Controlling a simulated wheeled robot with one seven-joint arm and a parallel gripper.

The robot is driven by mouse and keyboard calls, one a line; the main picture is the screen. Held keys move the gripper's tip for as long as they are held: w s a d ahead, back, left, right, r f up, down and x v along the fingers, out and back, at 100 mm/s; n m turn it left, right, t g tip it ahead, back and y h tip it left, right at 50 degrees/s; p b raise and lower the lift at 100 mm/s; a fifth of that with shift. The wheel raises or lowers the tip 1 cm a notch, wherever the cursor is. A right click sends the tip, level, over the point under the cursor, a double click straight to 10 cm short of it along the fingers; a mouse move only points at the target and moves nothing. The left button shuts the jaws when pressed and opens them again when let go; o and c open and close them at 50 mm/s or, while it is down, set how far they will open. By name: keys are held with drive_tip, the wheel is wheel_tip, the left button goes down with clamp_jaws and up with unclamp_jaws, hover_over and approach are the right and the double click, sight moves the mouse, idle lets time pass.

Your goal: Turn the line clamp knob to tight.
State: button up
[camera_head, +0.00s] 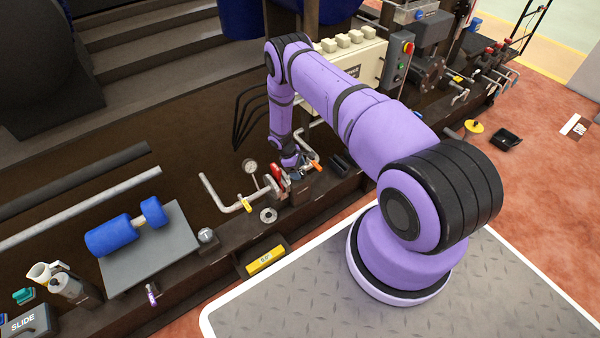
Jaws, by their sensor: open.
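My gripper (303,170) is small and dark at the end of my purple arm. It points down at a cluster of pipe fittings on the dark bench rail. A red part (276,174) stands upright just left of my gripper. My gripper is open, and contact with any part is too small to make out.
A pressure gauge (249,166) and a bent grey pipe (222,196) stand left of the cluster. A grey hex nut (268,215) lies in front. A cream control box (352,68) rises behind my arm. A grey plate (150,262) holds a blue roller (108,236).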

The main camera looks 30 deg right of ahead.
drive_tip(key=shift+x, duration=1.25)
drive_tip(key=shift+c, duration=0.3)
drive_tip(key=c, duration=0.8)
drive_tip(key=shift+c, duration=0.2)
